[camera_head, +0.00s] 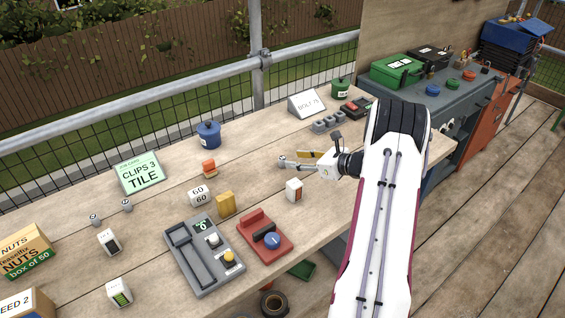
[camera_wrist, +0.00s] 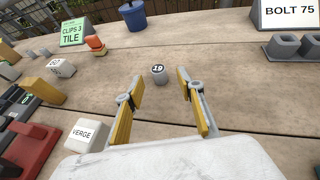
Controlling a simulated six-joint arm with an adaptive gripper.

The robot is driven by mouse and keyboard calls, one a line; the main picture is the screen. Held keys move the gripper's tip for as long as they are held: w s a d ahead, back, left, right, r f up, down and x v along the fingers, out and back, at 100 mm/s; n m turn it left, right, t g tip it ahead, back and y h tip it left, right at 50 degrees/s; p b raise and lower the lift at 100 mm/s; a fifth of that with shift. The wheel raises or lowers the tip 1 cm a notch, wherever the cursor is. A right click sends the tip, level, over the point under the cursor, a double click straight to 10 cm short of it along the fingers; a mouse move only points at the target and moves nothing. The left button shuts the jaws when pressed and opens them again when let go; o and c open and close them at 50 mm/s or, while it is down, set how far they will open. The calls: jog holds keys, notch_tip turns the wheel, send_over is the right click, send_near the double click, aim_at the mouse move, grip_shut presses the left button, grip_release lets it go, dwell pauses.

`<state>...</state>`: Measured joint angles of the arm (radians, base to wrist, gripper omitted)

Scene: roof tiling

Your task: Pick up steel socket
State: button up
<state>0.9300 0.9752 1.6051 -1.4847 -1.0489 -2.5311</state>
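I see no contact with either finger. In the head view my gripper (camera_head: 296,161) is low over the bench, pointing left, with the socket (camera_head: 282,160) small at its tips. Two similar small grey cylinders (camera_head: 95,218) stand at the left of the bench.
A white VERGE block (camera_wrist: 82,133) sits close at the left of my gripper. A blue pot (camera_wrist: 132,16), an orange block (camera_wrist: 95,43) and a green CLIPS 3 TILE card (camera_head: 139,172) stand farther back. Grey holders (camera_wrist: 283,46) lie by the BOLT 75 sign (camera_wrist: 288,12). Bench around the socket is clear.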

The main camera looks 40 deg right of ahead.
aim_at(283, 160)
jog(key=shift+x, duration=0.95)
jog(key=shift+f, duration=0.1)
jog(key=shift+f+x, duration=0.15)
jog(key=shift+x, duration=1.15)
jog(key=shift+f+x, duration=0.15)
jog(key=shift+x, duration=1.1)
jog(key=shift+s+a, duration=0.15)
grip_shut()
